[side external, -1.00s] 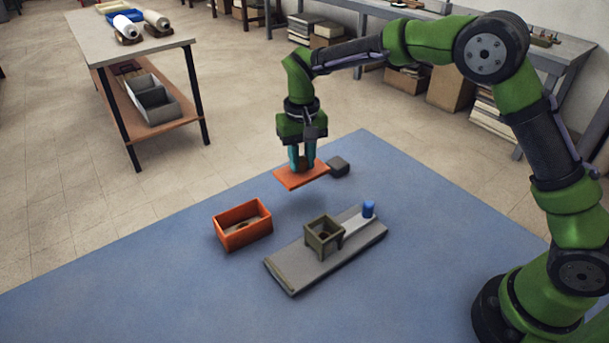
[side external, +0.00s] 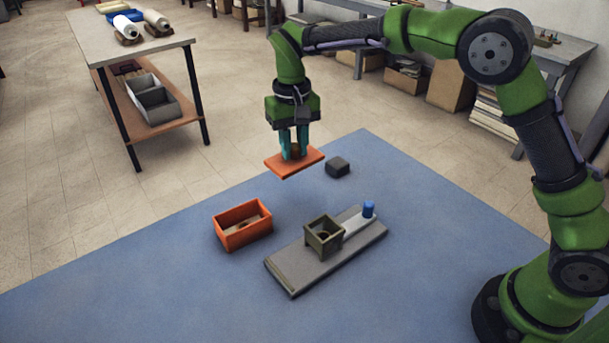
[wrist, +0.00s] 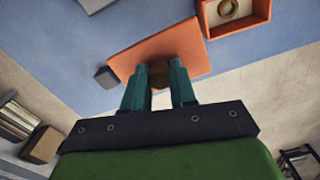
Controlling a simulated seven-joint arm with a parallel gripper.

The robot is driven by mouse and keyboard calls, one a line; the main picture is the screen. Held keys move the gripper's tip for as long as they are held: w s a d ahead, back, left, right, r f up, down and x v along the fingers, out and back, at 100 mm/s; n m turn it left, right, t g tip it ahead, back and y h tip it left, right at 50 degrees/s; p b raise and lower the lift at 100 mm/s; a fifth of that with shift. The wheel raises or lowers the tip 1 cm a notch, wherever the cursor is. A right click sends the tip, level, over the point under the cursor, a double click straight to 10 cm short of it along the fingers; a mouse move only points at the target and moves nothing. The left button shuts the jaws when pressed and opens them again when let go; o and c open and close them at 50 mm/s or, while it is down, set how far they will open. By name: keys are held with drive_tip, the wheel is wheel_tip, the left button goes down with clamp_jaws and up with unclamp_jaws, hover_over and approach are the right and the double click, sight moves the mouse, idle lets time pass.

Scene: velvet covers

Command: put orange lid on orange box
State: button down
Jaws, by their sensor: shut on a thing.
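The orange lid (side external: 283,166) is a flat plate with a brown knob (wrist: 160,75) on top. My gripper (side external: 294,148) is shut on the knob and holds the lid roughly level in the air above the blue mat. The lid also shows in the wrist view (wrist: 150,53). The orange box (side external: 243,235) stands open on the mat, lower left of the lid and apart from it. A ring-shaped brown thing (wrist: 229,9) lies inside the box.
A dark grey block (side external: 338,167) sits on the mat right of the lid. A grey board (side external: 290,270) with an olive open holder (side external: 322,240) and a blue cylinder (side external: 369,209) lies right of the box. The mat (side external: 150,290) is clear at the front left.

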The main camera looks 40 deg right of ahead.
drive_tip(key=a+f, duration=0.2)
drive_tip(key=a, duration=1.2)
drive_tip(key=shift+m, duration=0.4)
drive_tip(key=shift+w+d+f, duration=0.15)
drive_tip(key=shift+f, duration=1.15)
drive_tip(key=shift+w+d+f, duration=0.1)
drive_tip(key=shift+f, duration=1.15)
drive_tip(key=shift+f, duration=0.5)
drive_tip(key=shift+c, duration=1.8)
unclamp_jaws()
drive_tip(key=shift+r, duration=0.1)
wheel_tip(320, 180, up, 7)
